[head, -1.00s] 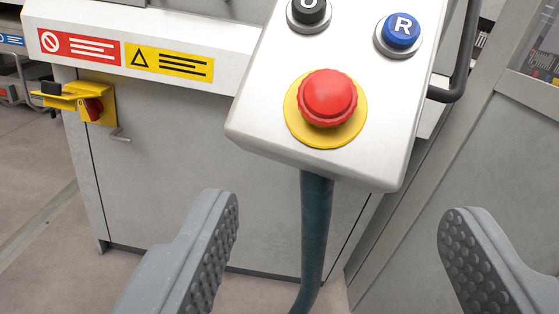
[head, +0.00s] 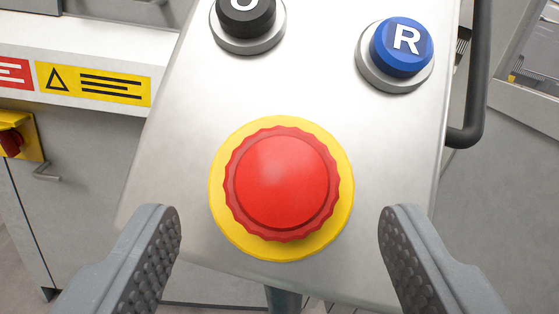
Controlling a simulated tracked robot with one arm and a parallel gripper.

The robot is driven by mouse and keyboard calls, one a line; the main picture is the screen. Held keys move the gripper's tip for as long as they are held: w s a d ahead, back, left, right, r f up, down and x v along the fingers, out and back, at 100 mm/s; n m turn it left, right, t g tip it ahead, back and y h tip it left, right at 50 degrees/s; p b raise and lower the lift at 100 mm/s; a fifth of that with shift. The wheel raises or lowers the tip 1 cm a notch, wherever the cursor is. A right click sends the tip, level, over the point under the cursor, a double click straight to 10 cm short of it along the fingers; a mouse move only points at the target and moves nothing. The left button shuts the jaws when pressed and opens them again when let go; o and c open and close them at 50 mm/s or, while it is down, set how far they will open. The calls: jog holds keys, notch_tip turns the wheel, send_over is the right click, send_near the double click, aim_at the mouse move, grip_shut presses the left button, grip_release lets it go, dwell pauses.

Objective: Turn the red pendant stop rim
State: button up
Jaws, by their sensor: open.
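The red pendant stop (head: 281,182) is a round mushroom button with a scalloped rim. It sits on a yellow disc (head: 282,250) on the sloping silver pendant box (head: 320,90). My gripper (head: 280,222) is open, with one grey, studded finger on the left and one on the right. The fingertips appear level with the lower part of the stop, with clear gaps on both sides. Neither finger appears to touch the rim. The depth between the fingertips and the box face is hard to tell.
A black button (head: 246,16) and a blue button marked R (head: 402,47) sit above the stop. A dark handle (head: 475,90) runs along the box's right side. A yellow-mounted red switch (head: 18,138) is at the far left, below a yellow warning label (head: 93,84).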

jog(key=shift+w+a, duration=0.1)
jog(key=shift+w, duration=0.45)
jog(key=shift+w+a, duration=0.15)
jog(key=shift+w, duration=0.6)
